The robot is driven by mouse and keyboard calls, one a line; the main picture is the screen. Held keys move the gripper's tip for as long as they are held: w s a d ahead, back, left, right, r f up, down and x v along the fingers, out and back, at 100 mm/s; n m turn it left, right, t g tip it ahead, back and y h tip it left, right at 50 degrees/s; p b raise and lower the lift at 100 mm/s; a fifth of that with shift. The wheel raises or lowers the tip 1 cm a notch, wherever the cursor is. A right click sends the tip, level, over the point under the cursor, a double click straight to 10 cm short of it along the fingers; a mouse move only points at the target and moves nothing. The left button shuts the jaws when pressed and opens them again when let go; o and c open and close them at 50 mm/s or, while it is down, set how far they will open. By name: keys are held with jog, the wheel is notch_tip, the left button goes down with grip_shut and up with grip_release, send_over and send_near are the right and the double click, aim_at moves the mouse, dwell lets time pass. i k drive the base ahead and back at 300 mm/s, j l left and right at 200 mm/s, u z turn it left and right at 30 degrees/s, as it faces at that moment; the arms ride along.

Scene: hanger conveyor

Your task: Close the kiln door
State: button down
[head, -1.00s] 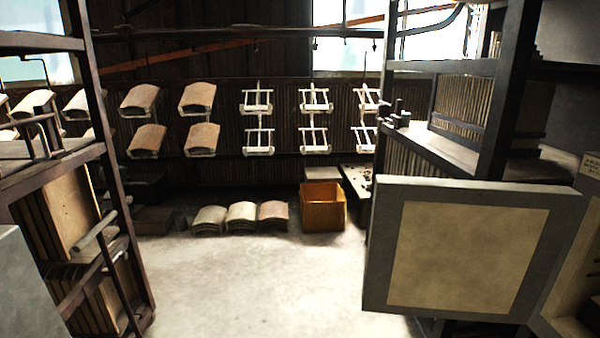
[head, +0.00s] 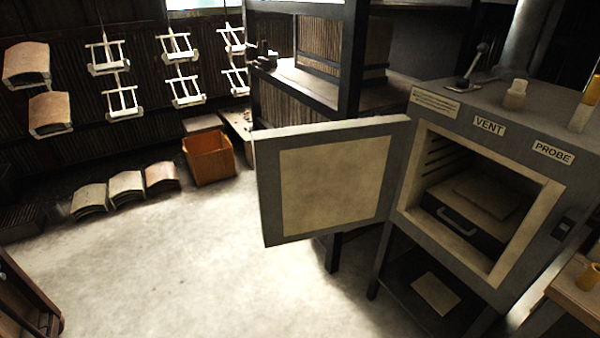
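The kiln (head: 405,215) is a grey box on dark legs at the right, with labels VENT and PROBE on its top edge. Its door (head: 335,180) is grey with a cream inner panel and stands wide open, swung out to the left from the kiln's left edge. The cream-lined chamber shows a dark drawer with a handle (head: 458,222) and a flat slab (head: 486,194) inside. My gripper is not in view.
A dark shelf rack (head: 345,75) stands behind the door. An orange crate (head: 208,160) and stacks of curved tiles (head: 126,190) sit on the floor by the back wall. Hangers (head: 107,57) hang above. The pale floor (head: 190,260) left of the door is clear. A wooden table (head: 574,294) is at the lower right.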

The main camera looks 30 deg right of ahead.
aim_at(312, 180)
jog(key=i+u, duration=0.3)
jog(key=i, duration=4.3)
jog(key=i+j+z, duration=0.1)
jog(key=i+z, duration=0.35)
jog(key=i+j+z, duration=0.3)
jog(key=i+z, duration=0.2)
jog(key=z, duration=3.85)
